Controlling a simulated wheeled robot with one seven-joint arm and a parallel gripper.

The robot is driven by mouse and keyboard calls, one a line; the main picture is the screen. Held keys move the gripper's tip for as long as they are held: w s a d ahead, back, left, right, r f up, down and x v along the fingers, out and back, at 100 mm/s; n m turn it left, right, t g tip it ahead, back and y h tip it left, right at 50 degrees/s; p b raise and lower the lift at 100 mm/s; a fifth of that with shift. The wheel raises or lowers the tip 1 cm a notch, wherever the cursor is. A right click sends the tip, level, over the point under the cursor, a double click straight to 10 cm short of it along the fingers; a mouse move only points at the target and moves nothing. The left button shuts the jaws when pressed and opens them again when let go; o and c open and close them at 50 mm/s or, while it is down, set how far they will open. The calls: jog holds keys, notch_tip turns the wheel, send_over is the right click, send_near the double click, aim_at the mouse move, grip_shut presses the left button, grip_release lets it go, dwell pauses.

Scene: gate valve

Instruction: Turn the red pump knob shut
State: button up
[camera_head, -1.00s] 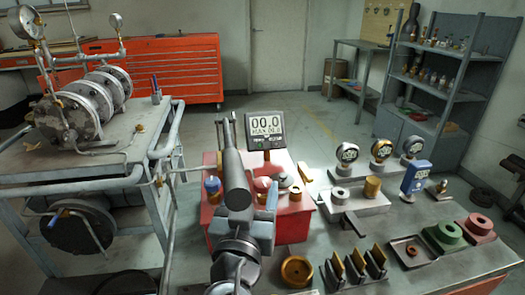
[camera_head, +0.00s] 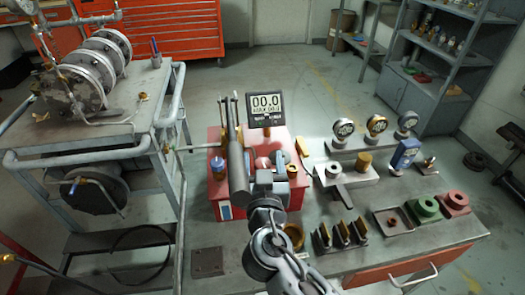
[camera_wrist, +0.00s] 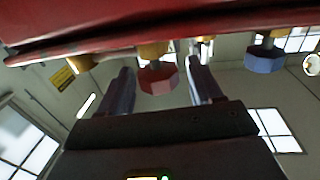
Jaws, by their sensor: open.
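The red knob (camera_wrist: 158,80) shows in the wrist view, faceted and on a brass stem below the red pump body (camera_wrist: 60,35). My gripper (camera_wrist: 161,66) is open, with one finger on each side of the knob. A gap shows between the knob and each finger, so it is not clamped. A blue knob (camera_wrist: 265,58) sits to the right, outside the fingers. In the head view the red pump box (camera_head: 228,208) stands at the bench's left end, and its blue knob (camera_head: 217,166) shows. My arm covers much of the box top, and I cannot make out the fingertips there.
A display (camera_head: 266,108) reading 00.0 stands behind the pump box. A cart with tanks (camera_head: 90,140) stands close on the left.

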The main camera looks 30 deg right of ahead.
jog(key=shift+x, duration=1)
jog(key=c, duration=1)
jog(key=shift+f+h+b, duration=0.2)
jog(key=shift+h+b, duration=0.1)
jog(key=shift+b, duration=0.3)
jog(key=shift+m+g+h+b, duration=0.5)
jog(key=shift+m+h+b, duration=0.1)
jog(key=shift+b, duration=0.25)
jog(key=shift+r+b, duration=0.15)
jog(key=shift+b, duration=0.15)
jog(key=shift+s, duration=0.1)
jog(key=o, duration=1)
